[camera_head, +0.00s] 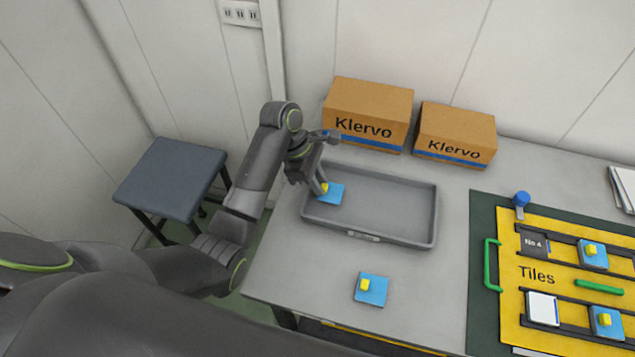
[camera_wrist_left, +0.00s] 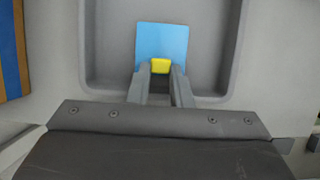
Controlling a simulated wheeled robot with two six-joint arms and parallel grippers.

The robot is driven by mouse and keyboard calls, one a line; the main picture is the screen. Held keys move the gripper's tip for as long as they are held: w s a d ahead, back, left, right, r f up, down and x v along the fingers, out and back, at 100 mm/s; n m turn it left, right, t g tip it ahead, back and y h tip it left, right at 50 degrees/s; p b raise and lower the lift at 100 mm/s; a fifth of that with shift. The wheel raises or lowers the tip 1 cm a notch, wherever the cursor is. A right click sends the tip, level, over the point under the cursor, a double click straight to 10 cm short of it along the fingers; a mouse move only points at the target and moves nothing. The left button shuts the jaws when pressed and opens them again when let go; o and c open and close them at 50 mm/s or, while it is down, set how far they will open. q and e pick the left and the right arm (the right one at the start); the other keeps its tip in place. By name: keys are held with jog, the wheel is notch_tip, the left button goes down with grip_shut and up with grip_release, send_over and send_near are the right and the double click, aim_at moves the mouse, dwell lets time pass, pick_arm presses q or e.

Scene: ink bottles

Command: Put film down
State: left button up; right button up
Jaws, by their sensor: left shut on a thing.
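A blue square film with a yellow tab (camera_head: 334,195) is at the left end of the grey tray (camera_head: 400,240). My left gripper (camera_head: 321,189) is shut on the yellow tab, which also shows between the fingertips in the left wrist view (camera_wrist_left: 160,66). The blue film (camera_wrist_left: 162,40) extends beyond the fingers, over the tray floor. I cannot tell whether it touches the floor. Another blue film with a yellow tab (camera_head: 371,290) lies on the bare table in front of the tray. My right gripper is not in view.
Two cardboard Klervo boxes, left (camera_head: 368,108) and right (camera_head: 455,134), stand behind the tray. A yellow Tiles board (camera_head: 560,275) with blue pieces and green handles lies on a dark green mat (camera_head: 480,310) at right. A dark stool (camera_head: 170,180) stands left. The tray's right part is empty.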

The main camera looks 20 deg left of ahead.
pick_arm(q)
jog(key=shift+f, duration=0.45)
jog(key=shift+f, duration=0.1)
jog(key=shift+f+p, duration=0.25)
jog(key=shift+p, duration=0.1)
jog(key=o, duration=0.7)
